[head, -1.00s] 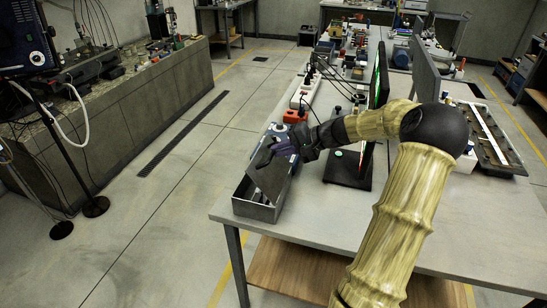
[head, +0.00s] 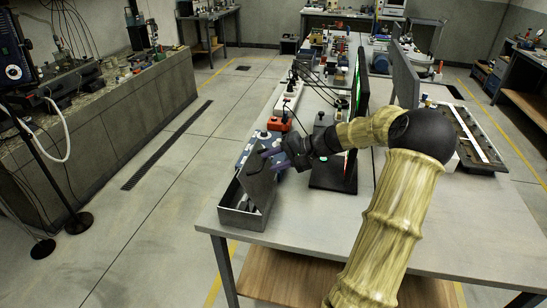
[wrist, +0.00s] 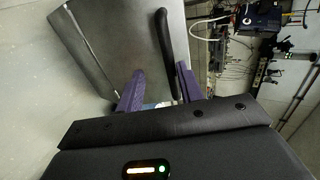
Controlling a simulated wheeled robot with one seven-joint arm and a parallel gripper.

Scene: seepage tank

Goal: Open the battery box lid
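The battery box (head: 240,219) is a grey metal box at the near left corner of the table. Its flat grey lid (head: 262,184) stands raised at a steep tilt, and part of the inside shows beside it. In the wrist view the lid (wrist: 108,38) fills the upper left, with a black bar handle (wrist: 164,40) on it. My gripper (head: 272,158) is at the lid's upper right side. In the wrist view its two purple fingers (wrist: 160,82) are apart, with the handle's lower end between them. Contact with the lid or handle is unclear.
A black stand with a green-lit screen (head: 358,110) rises right of the box, close to my arm. Blue and orange devices (head: 279,124) and a white power strip (head: 289,98) lie behind the box. The table's near right part (head: 470,230) is clear.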

